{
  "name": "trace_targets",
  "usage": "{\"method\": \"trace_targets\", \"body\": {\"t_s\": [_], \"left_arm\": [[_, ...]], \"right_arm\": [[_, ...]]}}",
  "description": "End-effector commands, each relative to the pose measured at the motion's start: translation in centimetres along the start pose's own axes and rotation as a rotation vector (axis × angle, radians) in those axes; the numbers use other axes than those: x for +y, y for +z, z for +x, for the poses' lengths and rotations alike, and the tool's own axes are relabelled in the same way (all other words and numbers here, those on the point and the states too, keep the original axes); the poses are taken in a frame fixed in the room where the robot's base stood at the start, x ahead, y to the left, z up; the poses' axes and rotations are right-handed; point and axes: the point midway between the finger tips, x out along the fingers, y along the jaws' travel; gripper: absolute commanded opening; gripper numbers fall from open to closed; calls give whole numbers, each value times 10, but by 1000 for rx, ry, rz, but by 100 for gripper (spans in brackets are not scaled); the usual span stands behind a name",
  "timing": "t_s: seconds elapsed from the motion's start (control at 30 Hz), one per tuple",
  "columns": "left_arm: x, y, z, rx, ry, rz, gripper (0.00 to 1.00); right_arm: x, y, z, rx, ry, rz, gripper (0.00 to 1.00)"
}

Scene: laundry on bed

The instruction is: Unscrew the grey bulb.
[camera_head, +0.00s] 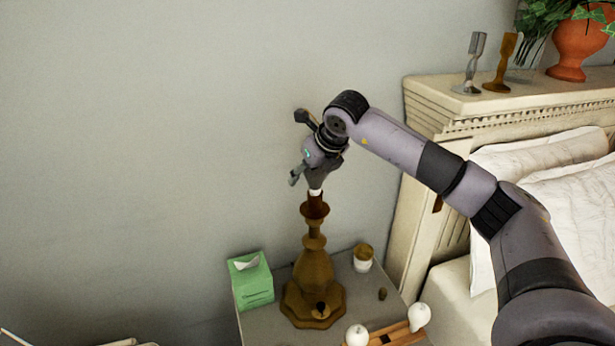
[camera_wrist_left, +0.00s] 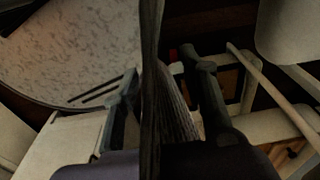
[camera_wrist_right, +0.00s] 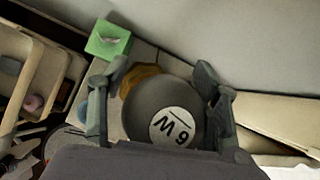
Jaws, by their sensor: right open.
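The grey bulb (camera_wrist_right: 150,98), with a white label reading "6 W", fills the middle of the right wrist view. It sits atop the brown turned lamp (camera_head: 315,262) on the bedside table. My right gripper (camera_head: 313,178) is over the lamp top from above, with its open fingers on either side of the bulb. Whether the fingers touch it, I cannot tell. In the head view the gripper mostly hides the bulb; a pale part shows just above the socket. My left gripper (camera_wrist_left: 163,85) shows only in its wrist view, fingers apart.
The bedside table (camera_head: 262,325) holds a green tissue box (camera_head: 252,285), a small jar (camera_head: 363,257) and two white bulbs (camera_head: 419,315) (camera_head: 357,335) at a wooden holder (camera_head: 402,332). The bed's headboard (camera_head: 425,205) stands at right. The wall is close behind the lamp.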

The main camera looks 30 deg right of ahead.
Motion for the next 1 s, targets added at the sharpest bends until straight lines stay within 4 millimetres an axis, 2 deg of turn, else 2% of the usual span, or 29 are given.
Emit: {"method": "trace_targets", "body": {"t_s": [0.57,1.0], "left_arm": [[0,1,12,0,0,0,40],[0,2,19,0,0,0,40]], "right_arm": [[-8,0,0,-2,-208,325,57],[-16,-2,-2,-1,-418,653,57]]}}
